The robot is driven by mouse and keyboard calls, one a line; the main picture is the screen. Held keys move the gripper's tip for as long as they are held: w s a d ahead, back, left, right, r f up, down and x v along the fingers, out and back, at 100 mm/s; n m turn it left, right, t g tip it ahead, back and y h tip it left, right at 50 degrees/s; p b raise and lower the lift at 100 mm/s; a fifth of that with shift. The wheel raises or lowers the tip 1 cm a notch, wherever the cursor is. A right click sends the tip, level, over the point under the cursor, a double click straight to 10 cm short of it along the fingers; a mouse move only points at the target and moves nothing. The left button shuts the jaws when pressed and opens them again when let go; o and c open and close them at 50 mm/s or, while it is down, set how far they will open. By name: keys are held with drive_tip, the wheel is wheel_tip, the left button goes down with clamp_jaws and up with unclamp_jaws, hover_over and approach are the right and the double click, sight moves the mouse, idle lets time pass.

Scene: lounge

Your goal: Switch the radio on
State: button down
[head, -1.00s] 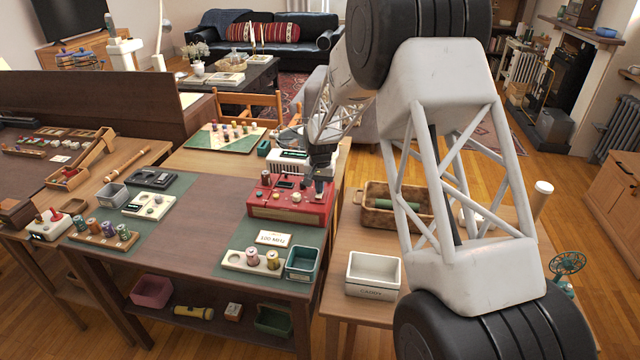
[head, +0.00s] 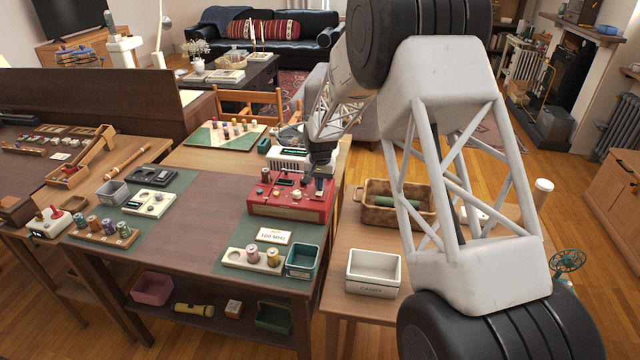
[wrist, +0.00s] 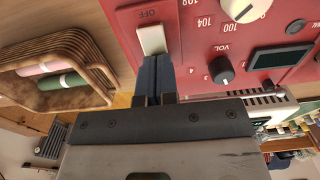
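The red radio (head: 290,204) sits on the dark-topped table, at its right side. In the wrist view its red face (wrist: 208,18) shows a large white knob, a smaller black VOL knob (wrist: 221,69) and a dark display (wrist: 281,57). A white rocker switch (wrist: 151,38) sits beside the word OFF. My gripper (wrist: 156,60) has its two dark fingers pressed together, with nothing visible between them. The fingertips are right at the switch's lower end; I cannot tell whether they touch it. In the head view my gripper (head: 318,188) is over the radio's right end.
A brown tray (head: 364,216) with a green roll stands right of the radio, and a white caddy (head: 373,283) nearer. A card reading 100 MHz (head: 273,236), a spool holder and a teal box (head: 302,261) lie in front.

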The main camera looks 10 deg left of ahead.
drive_tip(key=shift+s+d+f, duration=0.1)
drive_tip(key=shift+s+f, duration=0.2)
drive_tip(key=shift+s, duration=0.25)
drive_tip(key=shift+s+d+f, duration=0.1)
drive_tip(key=shift+s+f, duration=0.2)
drive_tip(key=shift+s, duration=0.2)
drive_tip(key=shift+r, duration=0.1)
wheel_tip(320, 180, up, 15)
drive_tip(key=shift+w, duration=0.3)
drive_tip(key=shift+r, duration=0.1)
